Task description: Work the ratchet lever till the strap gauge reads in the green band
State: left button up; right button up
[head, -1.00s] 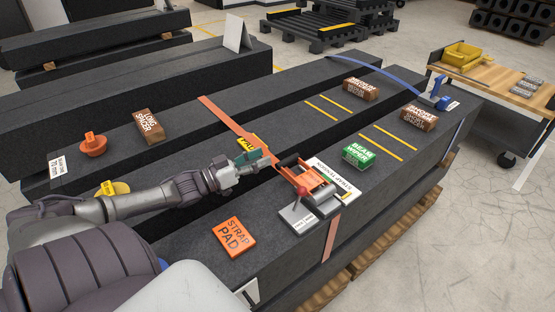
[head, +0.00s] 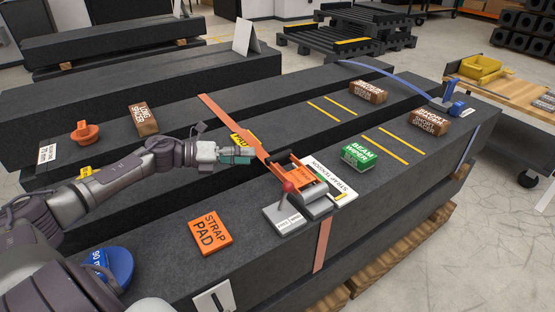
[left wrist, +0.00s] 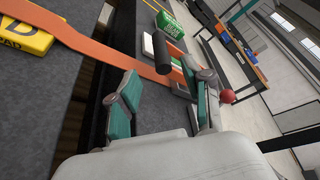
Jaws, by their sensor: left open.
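The orange ratchet (head: 308,182) sits on the front granite beam, with its black-gripped lever (head: 286,157) at its upper left end. The orange strap (head: 232,125) runs from it across the beams. The white strap tension gauge card (head: 341,186) lies beside the ratchet; its reading is too small to tell. My left gripper (head: 240,153) is open and empty, just left of the lever and apart from it. In the left wrist view, the black lever grip (left wrist: 169,46) is beyond the spread teal fingers (left wrist: 163,108). My right gripper is not in view.
A red knob (head: 288,187) stands on a grey block by the ratchet. Brown spacers (head: 429,122) sit farther off.

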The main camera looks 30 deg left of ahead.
aim_at(278, 157)
pick_arm(q)
jog(key=x, duration=0.9)
jog(key=shift+w+d, duration=0.25)
jog(key=shift+w, duration=0.05)
jog(key=shift+f, duration=0.1)
grip_shut()
